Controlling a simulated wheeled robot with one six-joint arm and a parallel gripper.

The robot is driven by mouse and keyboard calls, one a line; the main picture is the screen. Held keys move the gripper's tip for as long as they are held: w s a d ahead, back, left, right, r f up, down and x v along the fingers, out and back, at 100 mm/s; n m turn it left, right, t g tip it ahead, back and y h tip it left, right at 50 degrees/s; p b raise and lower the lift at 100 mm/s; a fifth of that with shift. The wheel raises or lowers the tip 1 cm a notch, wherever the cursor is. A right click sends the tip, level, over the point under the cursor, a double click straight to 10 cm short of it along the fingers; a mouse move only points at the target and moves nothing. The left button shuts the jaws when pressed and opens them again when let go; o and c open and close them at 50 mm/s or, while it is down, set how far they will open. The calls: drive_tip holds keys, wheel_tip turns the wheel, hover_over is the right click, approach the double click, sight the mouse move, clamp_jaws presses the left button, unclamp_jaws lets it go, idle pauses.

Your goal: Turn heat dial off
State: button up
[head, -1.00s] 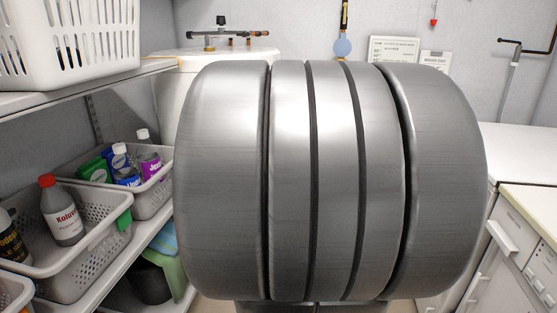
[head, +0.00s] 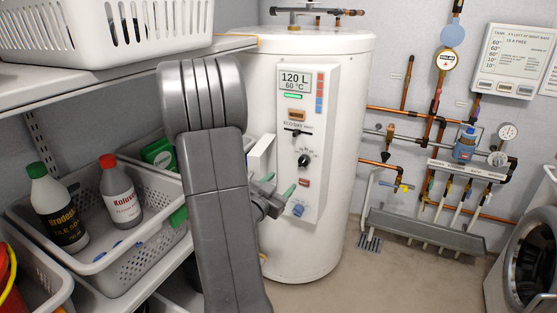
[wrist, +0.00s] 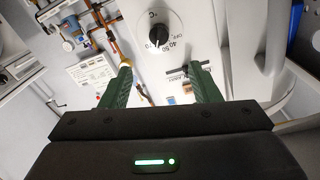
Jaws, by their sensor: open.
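The heat dial is a round black knob (head: 304,160) with a white pointer mark, on the front panel of a white water heater (head: 345,130). In the wrist view the dial (wrist: 159,30) shows at the top, with printed numbers and OFF around it. My gripper (head: 280,184) is open and empty, below and left of the dial in the head view. In the wrist view its two green fingers (wrist: 161,75) stand apart, with the dial beyond and between them. The fingers do not appear to touch the dial.
A black lever switch (head: 295,132) sits above the dial and a blue knob (head: 298,210) below it. A shelf (head: 120,67) with baskets and bottles is close on the left. Pipes (head: 405,112) line the wall at right.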

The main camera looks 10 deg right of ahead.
sight(302, 162)
drive_tip(key=x, duration=1.3)
drive_tip(key=shift+w+d+b, duration=0.25)
drive_tip(key=shift+d+b, duration=0.05)
drive_tip(key=shift+b, duration=0.1)
drive_tip(key=c, duration=1)
